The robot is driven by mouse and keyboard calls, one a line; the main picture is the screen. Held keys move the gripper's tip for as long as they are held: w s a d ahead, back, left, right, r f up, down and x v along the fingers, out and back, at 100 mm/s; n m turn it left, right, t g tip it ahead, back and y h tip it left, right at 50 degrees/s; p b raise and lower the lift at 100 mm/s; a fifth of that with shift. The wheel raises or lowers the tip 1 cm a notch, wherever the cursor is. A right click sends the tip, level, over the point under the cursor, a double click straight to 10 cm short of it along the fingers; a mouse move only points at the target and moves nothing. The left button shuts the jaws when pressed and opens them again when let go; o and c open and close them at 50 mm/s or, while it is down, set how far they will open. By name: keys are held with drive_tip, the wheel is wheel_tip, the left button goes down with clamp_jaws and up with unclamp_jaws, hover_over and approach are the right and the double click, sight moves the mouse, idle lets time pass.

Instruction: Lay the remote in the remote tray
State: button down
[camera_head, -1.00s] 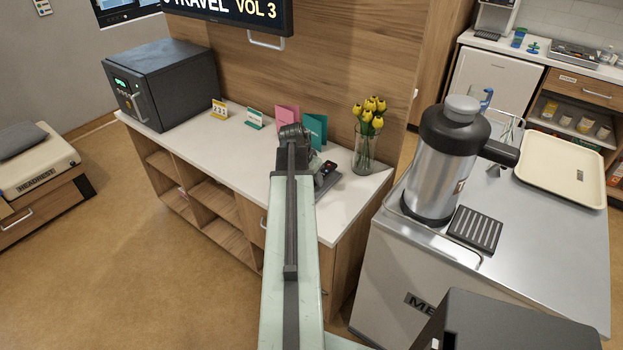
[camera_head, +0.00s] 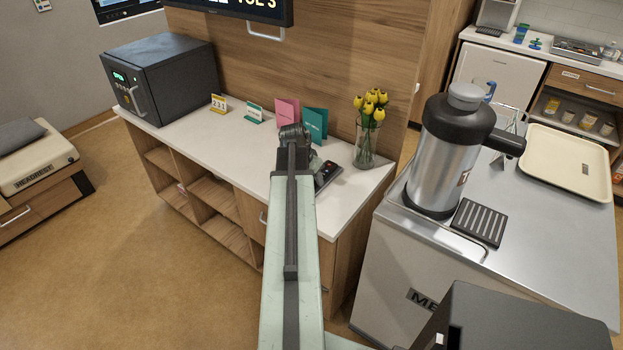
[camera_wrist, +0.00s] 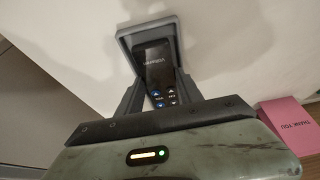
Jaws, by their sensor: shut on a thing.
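The remote (camera_wrist: 157,65) is dark, with light lettering and blue buttons at its near end. My gripper (camera_wrist: 158,80) is shut on it, with one finger on each side. The grey remote tray (camera_wrist: 122,42) frames the remote's far end in the wrist view, so the remote is over or in the tray; I cannot tell whether it touches the floor. In the head view the tray (camera_head: 331,181) shows at the right of my gripper (camera_head: 294,135) on the white counter, with part of the remote (camera_head: 324,168) visible. My arm hides the rest.
A glass vase of yellow tulips (camera_head: 366,140) stands close to the right of the tray. Pink (camera_head: 287,111) and teal (camera_head: 315,122) cards stand behind my gripper. A dark safe-like box (camera_head: 160,77) is at the counter's left end. A metal cart with an urn (camera_head: 447,155) is at the right.

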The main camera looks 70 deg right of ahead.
drive_tip(key=shift+f, duration=0.2)
drive_tip(key=c, duration=0.7)
unclamp_jaws()
drive_tip(key=shift+r, duration=0.15)
drive_tip(key=p+v, duration=0.7)
drive_tip(key=v, duration=0.1)
